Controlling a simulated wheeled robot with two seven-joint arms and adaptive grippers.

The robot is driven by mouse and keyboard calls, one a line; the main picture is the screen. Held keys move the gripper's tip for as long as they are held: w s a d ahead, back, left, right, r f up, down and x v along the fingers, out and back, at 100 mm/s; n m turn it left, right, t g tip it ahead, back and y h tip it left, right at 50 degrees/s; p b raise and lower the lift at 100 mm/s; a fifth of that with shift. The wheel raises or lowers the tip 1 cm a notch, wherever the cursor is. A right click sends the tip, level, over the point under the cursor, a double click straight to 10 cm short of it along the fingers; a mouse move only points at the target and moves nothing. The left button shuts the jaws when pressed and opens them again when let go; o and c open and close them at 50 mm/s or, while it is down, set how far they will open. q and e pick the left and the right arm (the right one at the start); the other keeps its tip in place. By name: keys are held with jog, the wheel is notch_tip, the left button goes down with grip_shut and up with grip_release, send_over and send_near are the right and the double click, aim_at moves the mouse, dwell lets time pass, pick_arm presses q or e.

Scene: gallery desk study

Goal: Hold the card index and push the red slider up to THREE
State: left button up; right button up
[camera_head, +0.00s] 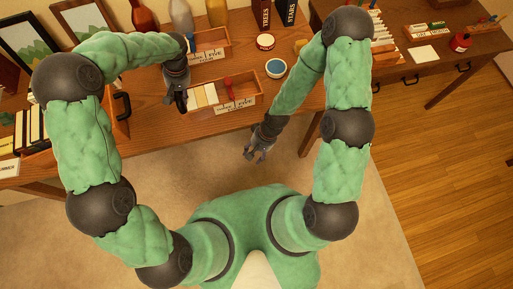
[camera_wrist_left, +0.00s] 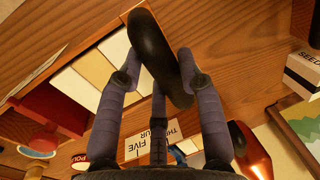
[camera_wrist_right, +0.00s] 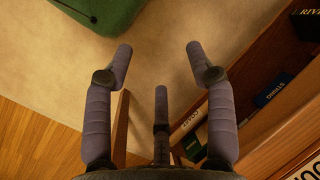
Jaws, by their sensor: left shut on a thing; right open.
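The card index (camera_head: 255,92) is an open wooden box of pale cards near the desk's front edge, with a white label on its front. Its red slider (camera_head: 228,84) stands up right of the cards; the mark beside it is too small to read. The slider also shows at the left of the left wrist view (camera_wrist_left: 58,108). My left gripper (camera_head: 181,93) is at the box's left end, shut on its black handle (camera_wrist_left: 158,50). My right gripper (camera_head: 256,153) is open and empty, in front of the desk edge and below the box in the picture.
A second card box (camera_head: 222,40) stands behind. Bottles (camera_head: 181,17) and picture frames (camera_head: 25,38) line the back. The carpet (camera_head: 170,170) before the desk is clear.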

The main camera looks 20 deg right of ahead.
jog(key=shift+s+d+f+t, duration=0.1)
jog(key=shift+s+f+t, duration=0.2)
jog(key=shift+s+f, duration=0.45)
jog(key=shift+s+r, duration=0.1)
jog(key=shift+n, duration=0.3)
